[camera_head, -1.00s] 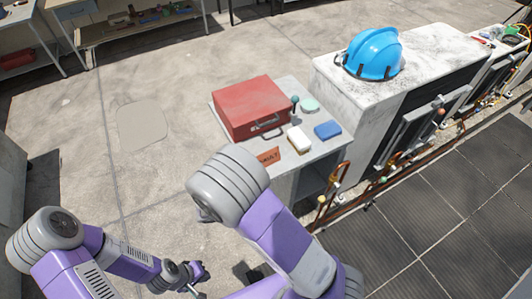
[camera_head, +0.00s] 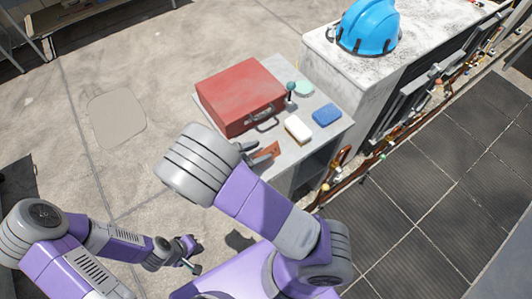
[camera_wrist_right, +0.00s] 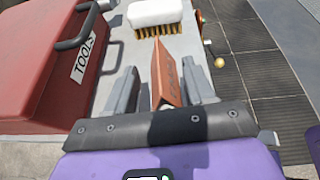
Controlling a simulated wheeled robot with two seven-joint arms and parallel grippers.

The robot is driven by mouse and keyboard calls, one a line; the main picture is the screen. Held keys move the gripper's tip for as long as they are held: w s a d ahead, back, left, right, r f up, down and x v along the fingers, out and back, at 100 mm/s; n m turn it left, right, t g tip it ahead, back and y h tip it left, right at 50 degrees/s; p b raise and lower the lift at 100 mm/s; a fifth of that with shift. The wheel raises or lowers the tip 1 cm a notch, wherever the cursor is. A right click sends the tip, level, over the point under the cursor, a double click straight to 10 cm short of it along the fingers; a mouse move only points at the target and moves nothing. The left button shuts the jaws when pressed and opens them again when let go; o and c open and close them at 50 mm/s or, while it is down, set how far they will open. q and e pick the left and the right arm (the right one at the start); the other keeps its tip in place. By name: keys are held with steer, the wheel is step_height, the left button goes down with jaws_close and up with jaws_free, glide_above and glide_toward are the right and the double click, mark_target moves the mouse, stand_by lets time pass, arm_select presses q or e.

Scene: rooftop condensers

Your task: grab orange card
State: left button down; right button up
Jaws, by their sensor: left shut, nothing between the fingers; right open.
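The orange card (camera_head: 266,152) stands near the front edge of the grey stand, partly hidden by my right gripper in the head view. In the right wrist view the orange card (camera_wrist_right: 174,78) looks folded like a tent, with dark lettering. My right gripper (camera_wrist_right: 164,92) is open, with one finger on each side of the card; whether a finger touches it I cannot tell. In the head view my right gripper (camera_head: 252,150) is mostly hidden behind my arm. My left gripper (camera_head: 193,262) is shut and empty, low over the floor, away from the stand.
A red toolbox (camera_head: 238,92) stands on the grey stand (camera_head: 318,142). A white brush (camera_head: 298,128) lies behind the card, with a blue block (camera_head: 326,115) and a green round item (camera_head: 304,87) farther back. A blue helmet (camera_head: 368,28) sits on the white unit. Pipes run at right.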

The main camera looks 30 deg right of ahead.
steer(key=shift+x, duration=1.15)
jaws_close()
